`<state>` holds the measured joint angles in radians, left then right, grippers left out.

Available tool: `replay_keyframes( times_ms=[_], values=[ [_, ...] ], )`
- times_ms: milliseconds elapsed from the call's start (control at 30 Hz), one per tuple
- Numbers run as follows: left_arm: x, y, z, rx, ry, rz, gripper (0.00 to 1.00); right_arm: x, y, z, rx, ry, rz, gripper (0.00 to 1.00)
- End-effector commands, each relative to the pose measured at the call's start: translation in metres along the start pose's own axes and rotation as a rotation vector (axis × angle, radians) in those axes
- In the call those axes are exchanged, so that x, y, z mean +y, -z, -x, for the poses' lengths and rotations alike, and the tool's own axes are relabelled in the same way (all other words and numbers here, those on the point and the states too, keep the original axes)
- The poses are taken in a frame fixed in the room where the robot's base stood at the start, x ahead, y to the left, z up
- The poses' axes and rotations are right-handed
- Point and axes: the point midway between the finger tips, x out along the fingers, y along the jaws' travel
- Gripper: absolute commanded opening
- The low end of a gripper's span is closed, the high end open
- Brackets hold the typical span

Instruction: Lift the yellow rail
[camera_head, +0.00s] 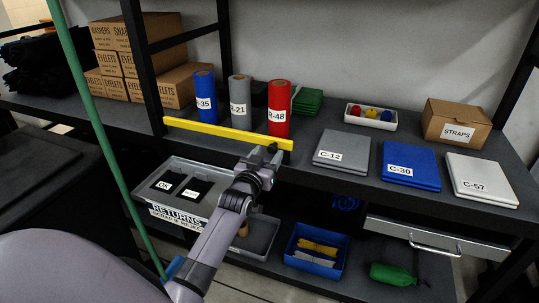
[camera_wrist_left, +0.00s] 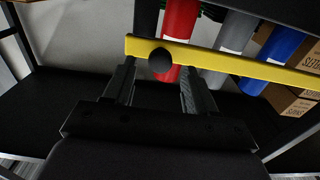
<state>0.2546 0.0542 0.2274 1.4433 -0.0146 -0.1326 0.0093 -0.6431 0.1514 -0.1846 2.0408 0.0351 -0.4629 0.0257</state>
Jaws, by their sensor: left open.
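The yellow rail (camera_head: 215,131) is a long straight bar across the front of the rolls on the shelf in the head view. It also crosses the top of the left wrist view (camera_wrist_left: 245,68), with a round black knob (camera_wrist_left: 160,60) near its left end there. My left gripper (camera_head: 263,153) is at the rail's right end in the head view. Its fingers (camera_wrist_left: 158,78) are open, one on each side of the knob in the wrist view. I cannot tell whether they touch the rail. My right gripper is not in view.
Blue (camera_head: 204,95), grey (camera_head: 240,102) and red (camera_head: 279,108) rolls stand behind the rail. Labelled flat packs (camera_head: 342,149) lie on the shelf to the right. A grey returns tray (camera_head: 185,167) is below. A green pole (camera_head: 93,113) and a black post (camera_head: 141,68) stand at left.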

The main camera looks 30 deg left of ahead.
Motion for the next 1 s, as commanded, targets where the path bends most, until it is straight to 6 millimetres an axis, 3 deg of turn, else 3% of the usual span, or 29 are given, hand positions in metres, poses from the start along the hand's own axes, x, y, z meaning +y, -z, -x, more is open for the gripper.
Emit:
replay_keyframes(
  times_ms=[200,500,533,700,1000],
  values=[
    [0.000,0.000,-0.015,0.000,0.000,-0.001,0.56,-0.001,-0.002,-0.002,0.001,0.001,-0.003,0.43],
    [0.000,0.000,-0.017,0.000,0.000,-0.001,0.56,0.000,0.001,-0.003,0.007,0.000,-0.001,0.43],
    [0.000,0.000,-0.017,0.000,0.000,-0.001,0.53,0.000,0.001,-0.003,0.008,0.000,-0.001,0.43],
    [0.000,0.000,-0.016,0.000,0.000,-0.001,0.00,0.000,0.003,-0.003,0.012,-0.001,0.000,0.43],
    [0.000,0.008,-0.017,0.000,0.000,0.013,0.00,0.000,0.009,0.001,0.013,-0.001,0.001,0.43]
  ],
)
